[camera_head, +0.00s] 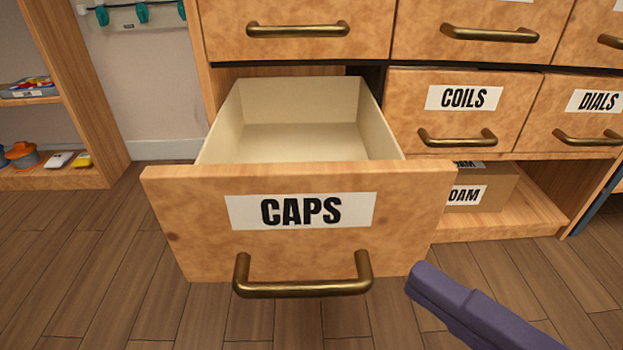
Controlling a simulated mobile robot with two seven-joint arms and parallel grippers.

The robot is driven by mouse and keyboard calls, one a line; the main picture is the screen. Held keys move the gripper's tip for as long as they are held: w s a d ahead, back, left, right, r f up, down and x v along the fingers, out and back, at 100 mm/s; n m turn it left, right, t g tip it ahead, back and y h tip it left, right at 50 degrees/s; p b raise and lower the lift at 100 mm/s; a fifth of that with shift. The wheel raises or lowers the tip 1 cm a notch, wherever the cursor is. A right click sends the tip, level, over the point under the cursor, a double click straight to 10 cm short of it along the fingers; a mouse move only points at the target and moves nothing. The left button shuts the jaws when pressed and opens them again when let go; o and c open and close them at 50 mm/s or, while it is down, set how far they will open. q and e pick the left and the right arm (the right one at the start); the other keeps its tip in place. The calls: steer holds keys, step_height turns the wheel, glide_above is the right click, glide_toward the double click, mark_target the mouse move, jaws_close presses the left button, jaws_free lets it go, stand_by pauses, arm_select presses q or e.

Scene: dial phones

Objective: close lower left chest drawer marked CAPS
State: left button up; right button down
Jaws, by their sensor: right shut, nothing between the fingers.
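The CAPS drawer (200,215) is pulled well out of the lower left of the wooden chest (203,75). Its cream inside looks empty. Its front carries a white CAPS label (302,211) and a brass bar handle (302,288) below it. My right gripper (420,278) is the dark purple shape at the lower right. It is shut and empty, to the right of the handle and near the drawer front's lower right corner. I cannot tell whether it touches the front. My left gripper is not in view.
The COILS drawer (461,118) and the DIALS drawer (583,118) beside it are shut. A cardboard box (497,190) sits on the shelf below them. A shelf unit (80,120) with small goods stands at the left. The wooden floor (90,270) in front is clear.

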steer(key=f+n, duration=0.1)
steer(key=y+b, duration=0.1)
steer(key=b, duration=0.1)
glide_toward(284, 187)
steer(key=a, duration=0.4)
steer(key=w, duration=0.3)
steer(key=shift+w+r+g+b, duration=0.2)
steer(key=shift+r+g+b, duration=0.05)
steer(key=shift+g+b, duration=0.15)
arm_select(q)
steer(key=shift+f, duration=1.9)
arm_select(e)
steer(key=shift+w+d, duration=0.1)
steer(key=shift+w, duration=0.35)
